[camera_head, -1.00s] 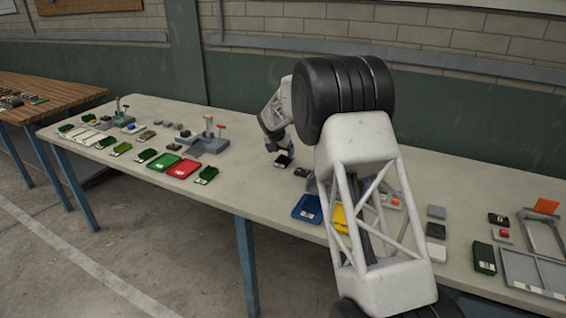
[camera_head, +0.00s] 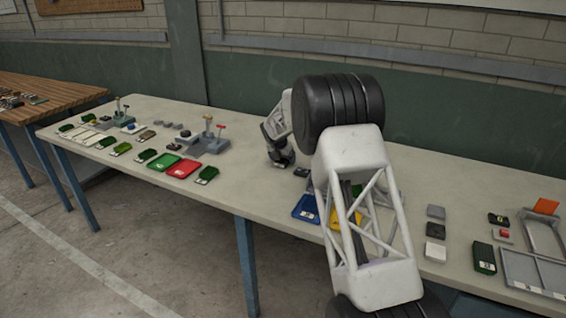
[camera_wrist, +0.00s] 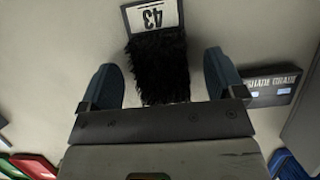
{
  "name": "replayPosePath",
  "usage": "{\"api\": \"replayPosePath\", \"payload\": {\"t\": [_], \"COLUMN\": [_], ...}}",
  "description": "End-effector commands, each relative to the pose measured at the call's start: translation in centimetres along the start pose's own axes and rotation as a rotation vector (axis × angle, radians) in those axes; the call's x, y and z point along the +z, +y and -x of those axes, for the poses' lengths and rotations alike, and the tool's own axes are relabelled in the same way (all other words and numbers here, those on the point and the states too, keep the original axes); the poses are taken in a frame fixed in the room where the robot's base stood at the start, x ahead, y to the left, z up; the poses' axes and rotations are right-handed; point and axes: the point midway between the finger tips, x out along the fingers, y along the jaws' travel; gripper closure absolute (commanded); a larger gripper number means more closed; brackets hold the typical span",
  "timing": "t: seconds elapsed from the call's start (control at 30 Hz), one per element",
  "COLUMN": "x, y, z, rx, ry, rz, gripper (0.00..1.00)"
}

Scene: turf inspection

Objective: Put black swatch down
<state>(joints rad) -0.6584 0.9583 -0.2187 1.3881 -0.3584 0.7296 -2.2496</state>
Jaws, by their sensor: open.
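The black swatch (camera_wrist: 158,68) is a dark, shaggy patch on a pale card marked 43. In the wrist view it lies between the two fingers of my gripper (camera_wrist: 162,60), with a pale gap on each side. My gripper is open, and the fingers stand apart from the swatch's sides. In the head view my gripper (camera_head: 281,160) is low at the table (camera_head: 235,180), near its middle. The swatch is mostly hidden by the gripper there.
A dark block with pale lettering (camera_wrist: 270,86) lies close right of the gripper. Blue (camera_head: 307,208) and yellow trays are nearer the front edge. Red (camera_head: 183,168) and green trays are to the left.

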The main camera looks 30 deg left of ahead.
Motion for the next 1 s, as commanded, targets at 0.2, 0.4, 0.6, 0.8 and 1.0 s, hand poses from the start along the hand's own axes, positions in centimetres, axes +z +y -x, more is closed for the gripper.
{"api": "replayPosePath", "payload": {"t": [0.2, 0.4, 0.6, 0.8, 1.0], "x": [0.0, -0.01, -0.01, -0.01, 0.0], "y": [0.01, 0.02, 0.01, 0.02, 0.02], "z": [0.02, 0.02, 0.02, 0.02, 0.03], "rx": [0.0, 0.0, 0.0, 0.0, 0.0], "ry": [0.0, 0.0, 0.0, 0.0, 0.0], "rz": [0.0, 0.0, 0.0, 0.0, 0.0], "gripper": [0.12, 0.12, 0.35, 0.64, 0.68]}}
